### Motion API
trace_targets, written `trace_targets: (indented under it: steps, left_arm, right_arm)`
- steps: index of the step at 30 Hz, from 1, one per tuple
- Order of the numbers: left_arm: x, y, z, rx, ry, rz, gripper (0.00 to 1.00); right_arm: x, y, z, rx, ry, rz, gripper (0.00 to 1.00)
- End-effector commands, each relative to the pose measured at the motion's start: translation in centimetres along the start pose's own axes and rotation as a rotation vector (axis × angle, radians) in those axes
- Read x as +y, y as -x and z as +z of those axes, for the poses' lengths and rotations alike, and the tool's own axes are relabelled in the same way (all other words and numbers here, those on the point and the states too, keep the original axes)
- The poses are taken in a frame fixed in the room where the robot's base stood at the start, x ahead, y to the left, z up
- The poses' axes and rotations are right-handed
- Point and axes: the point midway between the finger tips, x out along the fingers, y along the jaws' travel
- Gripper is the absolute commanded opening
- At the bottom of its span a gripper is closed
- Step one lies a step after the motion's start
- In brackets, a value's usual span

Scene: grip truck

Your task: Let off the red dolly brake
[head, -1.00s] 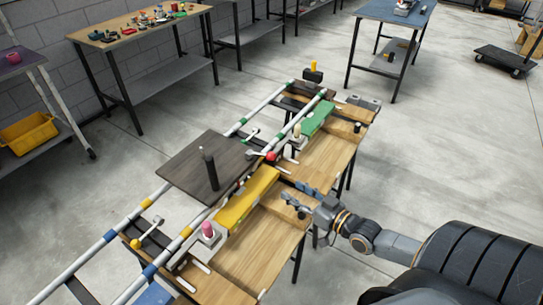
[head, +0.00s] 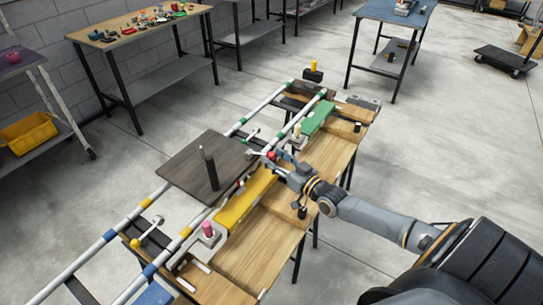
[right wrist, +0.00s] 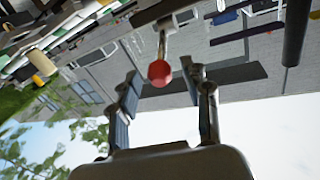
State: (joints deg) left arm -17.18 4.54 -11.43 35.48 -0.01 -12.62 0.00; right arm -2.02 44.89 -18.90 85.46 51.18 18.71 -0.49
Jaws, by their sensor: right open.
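The red brake knob (head: 271,155) is a small ball on a light lever beside the near rail, at the right edge of the dark dolly board (head: 185,168). It also shows in the right wrist view (right wrist: 159,73), at the end of its metal lever, between the fingers in the picture. My right gripper (head: 277,167) is open and empty, close to the knob on its near side; in the wrist view its two fingers (right wrist: 165,78) are spread with the ball in the gap. I cannot tell whether they touch it. My left gripper is not in view.
A black post (head: 210,168) stands on the dolly board. A yellow-knobbed lever (head: 147,231) and a pink knob (head: 207,228) are nearer. The floor (head: 400,170) right of the bench is clear.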

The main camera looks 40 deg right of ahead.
Motion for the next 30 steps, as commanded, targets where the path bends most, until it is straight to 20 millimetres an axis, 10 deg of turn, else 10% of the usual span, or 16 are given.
trace_targets:
  steps: [15, 23, 30]
  left_arm:
    - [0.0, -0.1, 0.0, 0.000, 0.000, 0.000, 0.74]
    - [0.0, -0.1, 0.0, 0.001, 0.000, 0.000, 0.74]
    - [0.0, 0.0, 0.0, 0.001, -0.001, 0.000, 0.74]
  right_arm:
    - [-0.1, -1.8, 0.1, -0.002, -0.001, 0.000, 0.48]
    - [0.0, -1.8, 0.1, -0.002, 0.000, 0.000, 0.00]
    - [-0.1, -1.8, 0.0, -0.003, 0.000, 0.000, 0.00]
